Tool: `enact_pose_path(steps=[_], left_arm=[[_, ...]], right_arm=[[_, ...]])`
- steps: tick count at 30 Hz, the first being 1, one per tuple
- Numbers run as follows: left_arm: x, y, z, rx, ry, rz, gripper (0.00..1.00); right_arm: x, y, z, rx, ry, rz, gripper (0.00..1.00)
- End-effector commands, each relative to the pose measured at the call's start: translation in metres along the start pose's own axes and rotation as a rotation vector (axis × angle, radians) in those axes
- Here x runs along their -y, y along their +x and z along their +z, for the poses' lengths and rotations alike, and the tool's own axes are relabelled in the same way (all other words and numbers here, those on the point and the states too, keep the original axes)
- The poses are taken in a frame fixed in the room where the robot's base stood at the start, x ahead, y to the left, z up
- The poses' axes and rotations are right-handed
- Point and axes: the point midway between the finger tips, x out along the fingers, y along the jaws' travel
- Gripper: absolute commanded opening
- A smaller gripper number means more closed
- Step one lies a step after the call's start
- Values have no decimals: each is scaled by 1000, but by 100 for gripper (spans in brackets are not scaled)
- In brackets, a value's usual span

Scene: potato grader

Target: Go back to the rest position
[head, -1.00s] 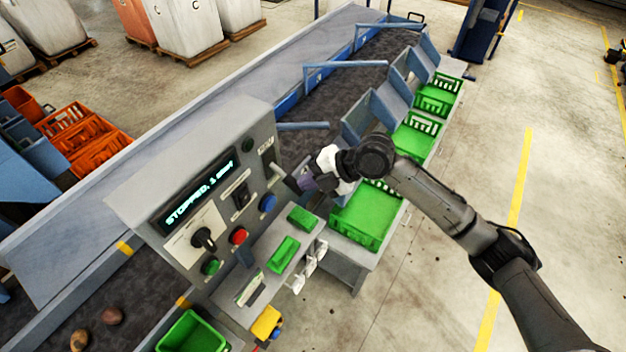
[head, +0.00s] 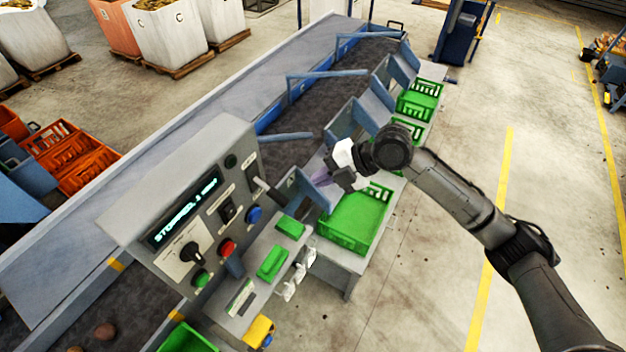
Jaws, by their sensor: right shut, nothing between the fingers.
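My right gripper (head: 322,177) is in the head view, above the near green crate and just right of the grey control panel (head: 195,215). It is shut and empty, clear of the panel's lever (head: 262,187). My right arm reaches in from the lower right. My left gripper is not in the view. The panel's display (head: 184,212) shows green text that begins with "STOPPED".
Several green crates, the nearest one (head: 352,243) below my right gripper, stand along the conveyor belt (head: 330,100). A small shelf (head: 240,300) with green blocks juts from the panel. The floor (head: 440,270) at right is open, with yellow lines.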

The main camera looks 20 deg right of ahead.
Motion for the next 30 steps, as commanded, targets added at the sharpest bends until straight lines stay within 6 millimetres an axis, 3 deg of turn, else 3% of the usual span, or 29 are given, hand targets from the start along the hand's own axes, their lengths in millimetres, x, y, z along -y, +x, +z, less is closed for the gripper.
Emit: enact_pose_path(steps=[23,26,30], left_arm=[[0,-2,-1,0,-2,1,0],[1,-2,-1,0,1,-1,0],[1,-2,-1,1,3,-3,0]], right_arm=[[-2,-7,0,-1,12,0,0],[-2,-7,0,-1,84,-1,0],[3,-7,1,9,328,-31,0]])
